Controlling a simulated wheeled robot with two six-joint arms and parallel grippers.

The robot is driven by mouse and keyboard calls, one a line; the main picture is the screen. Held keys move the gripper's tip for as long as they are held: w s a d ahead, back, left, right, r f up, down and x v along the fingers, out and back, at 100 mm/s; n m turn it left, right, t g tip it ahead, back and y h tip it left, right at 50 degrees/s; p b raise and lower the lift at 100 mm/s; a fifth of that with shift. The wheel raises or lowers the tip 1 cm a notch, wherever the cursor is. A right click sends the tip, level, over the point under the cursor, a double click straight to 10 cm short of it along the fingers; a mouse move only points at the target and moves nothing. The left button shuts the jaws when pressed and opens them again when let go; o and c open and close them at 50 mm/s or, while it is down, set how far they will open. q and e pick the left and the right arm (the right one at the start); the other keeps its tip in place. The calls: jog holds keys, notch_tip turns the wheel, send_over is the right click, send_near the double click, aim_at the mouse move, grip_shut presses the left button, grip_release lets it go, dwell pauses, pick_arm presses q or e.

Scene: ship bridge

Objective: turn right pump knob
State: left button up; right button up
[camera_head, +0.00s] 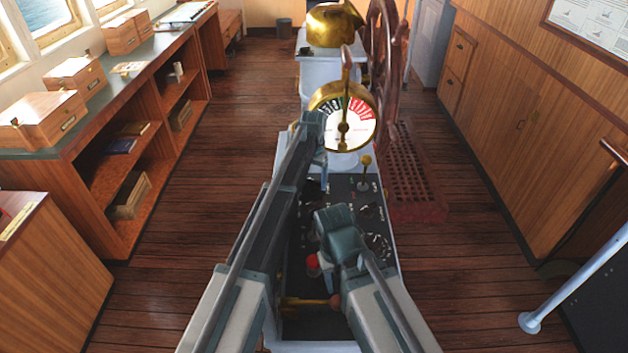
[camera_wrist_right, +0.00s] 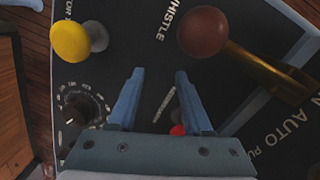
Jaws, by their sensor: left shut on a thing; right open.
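The control panel (camera_head: 345,187) stands below the brass telegraph. Black knobs (camera_head: 371,210) line its right side; which is the right pump knob I cannot tell. My right gripper (camera_wrist_right: 158,73) is open and empty over the panel in the right wrist view. A black rotary knob (camera_wrist_right: 82,109) with a white scale lies left of its fingers, apart from them.
A yellow-topped lever (camera_head: 366,162) rises by the telegraph dial (camera_head: 354,118). A brown ball (camera_wrist_right: 203,32) on a brass lever and a yellow ball (camera_wrist_right: 72,41) lie beyond my right fingertips. A red button (camera_wrist_right: 178,130) is partly hidden. The ship's wheel (camera_head: 384,60) stands behind.

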pick_arm(q)
jog(key=shift+m, duration=0.3)
dwell(0.4)
jog(key=o, duration=1.2)
jog(key=shift+o, duration=0.2)
